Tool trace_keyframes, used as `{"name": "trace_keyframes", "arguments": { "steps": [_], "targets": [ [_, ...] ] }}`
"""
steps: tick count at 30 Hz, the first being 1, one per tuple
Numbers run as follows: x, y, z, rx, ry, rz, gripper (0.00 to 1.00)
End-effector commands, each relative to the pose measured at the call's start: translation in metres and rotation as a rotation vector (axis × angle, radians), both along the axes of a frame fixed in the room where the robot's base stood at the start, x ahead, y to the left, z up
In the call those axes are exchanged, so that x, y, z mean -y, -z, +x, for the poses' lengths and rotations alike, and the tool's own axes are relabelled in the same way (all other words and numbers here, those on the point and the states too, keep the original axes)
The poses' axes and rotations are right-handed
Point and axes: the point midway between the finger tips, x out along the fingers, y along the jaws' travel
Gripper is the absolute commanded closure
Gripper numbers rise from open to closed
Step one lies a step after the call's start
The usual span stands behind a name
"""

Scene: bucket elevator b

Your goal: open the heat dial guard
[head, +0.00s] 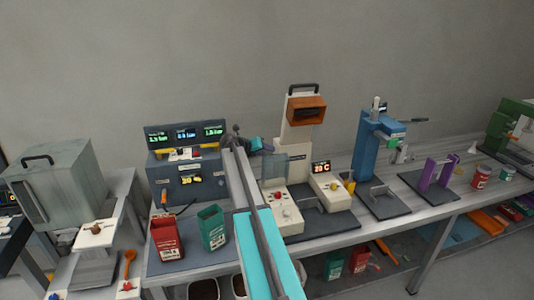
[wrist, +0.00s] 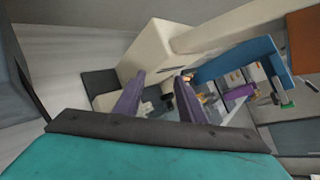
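The white machine (head: 297,135) has a heat box (head: 335,195) at its lower right with a lit "20 C" display (head: 321,167). A small dial (head: 334,186) and a yellow part (head: 350,186) are on that box; at this size I cannot tell the guard apart or whether it is raised. My gripper (head: 268,146) is beside the machine's column, left of and above the heat box, its fingers not clear there. In the wrist view my gripper (wrist: 158,88) has its two purple fingers well apart with nothing held between them. A white block (wrist: 155,48) is beyond them.
A control unit with green-lit screens (head: 186,135) stands left of my arm. Red (head: 166,238) and green (head: 212,228) open containers stand in front of it. A blue press (head: 370,145) and a purple stand (head: 437,173) are to the right on the bench (head: 410,208).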

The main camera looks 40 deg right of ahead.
Motion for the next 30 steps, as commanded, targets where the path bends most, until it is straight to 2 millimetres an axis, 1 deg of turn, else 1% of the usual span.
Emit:
{"name": "trace_keyframes", "arguments": {
  "steps": [30],
  "targets": [
    [-0.031, -0.033, 0.011, 0.0, 0.001, -0.001, 0.63]
  ]
}}
